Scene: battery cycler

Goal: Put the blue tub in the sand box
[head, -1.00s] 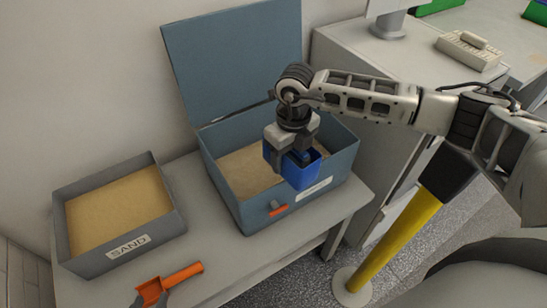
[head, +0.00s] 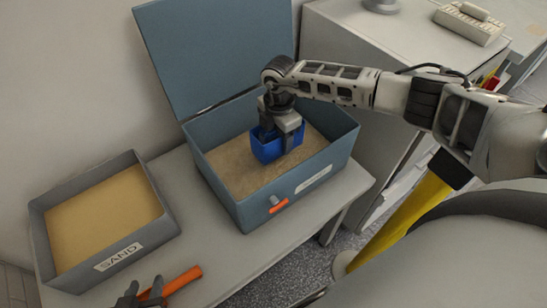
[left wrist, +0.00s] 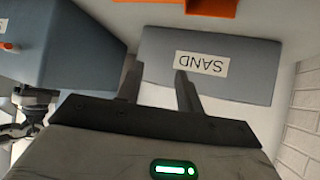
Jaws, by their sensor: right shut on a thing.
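The blue tub (head: 276,151) is in my right gripper (head: 281,124), which is shut on its upper part. The tub is inside the open blue-grey lidded box (head: 243,213), over its sand (head: 225,168). I cannot tell whether the tub's base touches the sand. My left gripper (head: 140,296) is open at the bottom left, in front of the orange scoop (head: 183,281). Its two fingers stand apart in the left wrist view (left wrist: 157,88), with nothing seen between them.
A grey tray of sand labelled SAND (head: 70,278) stands left of the lidded box on the table (head: 215,248). The raised lid (head: 215,50) stands behind the box. A grey cabinet (head: 365,60) and a yellow post (head: 405,220) are to the right.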

